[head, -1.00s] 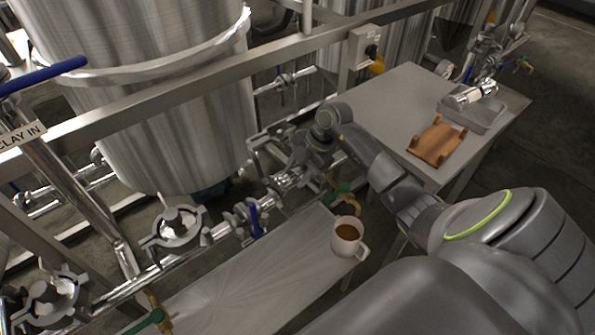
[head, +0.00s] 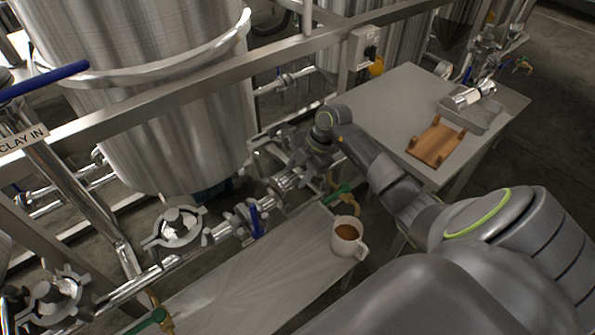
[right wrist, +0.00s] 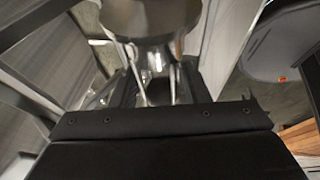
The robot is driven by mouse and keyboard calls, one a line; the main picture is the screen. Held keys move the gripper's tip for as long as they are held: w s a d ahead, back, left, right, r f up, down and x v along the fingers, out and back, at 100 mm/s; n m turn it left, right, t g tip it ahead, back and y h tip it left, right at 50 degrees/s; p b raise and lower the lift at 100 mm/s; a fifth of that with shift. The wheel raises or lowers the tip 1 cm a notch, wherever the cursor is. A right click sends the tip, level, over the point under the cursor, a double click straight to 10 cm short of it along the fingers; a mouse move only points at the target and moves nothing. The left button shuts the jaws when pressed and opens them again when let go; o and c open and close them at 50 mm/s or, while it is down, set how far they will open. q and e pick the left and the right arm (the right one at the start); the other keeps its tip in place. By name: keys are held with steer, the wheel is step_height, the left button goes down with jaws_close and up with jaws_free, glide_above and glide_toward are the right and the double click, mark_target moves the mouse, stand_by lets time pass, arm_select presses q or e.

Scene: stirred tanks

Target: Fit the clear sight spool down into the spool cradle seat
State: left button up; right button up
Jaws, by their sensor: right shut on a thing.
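My right gripper (head: 292,172) is over the pipework beside the large tank, fingers pointing down and to the left. In the right wrist view its dark fingers (right wrist: 152,85) are shut around a shiny part with a round steel end and thin rods, which looks like the clear sight spool (right wrist: 150,22). Most of it is hidden by the gripper, and I cannot tell whether it touches the pipes. A brown wooden cradle (head: 436,146) with short raised posts stands empty on the far table. I cannot make out a separate seat in the pipework. My left gripper is not in view.
A grey tray (head: 484,121) on the steel table (head: 400,99) holds a shiny cylinder (head: 470,95). A mug of brown drink (head: 347,240) stands at the near bench's (head: 265,270) right end. A steel rail (head: 200,88) crosses in front of the tank (head: 165,130).

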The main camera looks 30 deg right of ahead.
mark_target(297, 182)
steer(key=shift+r, duration=0.1)
stand_by(0.7)
steer(key=shift+f+b, duration=1.1)
steer(key=shift+f, duration=1.1)
steer(key=o, duration=1.3)
steer(key=shift+o, duration=0.2)
steer(key=v, duration=1.7)
steer(key=shift+r+p, duration=0.25)
steer(key=shift+p, duration=0.1)
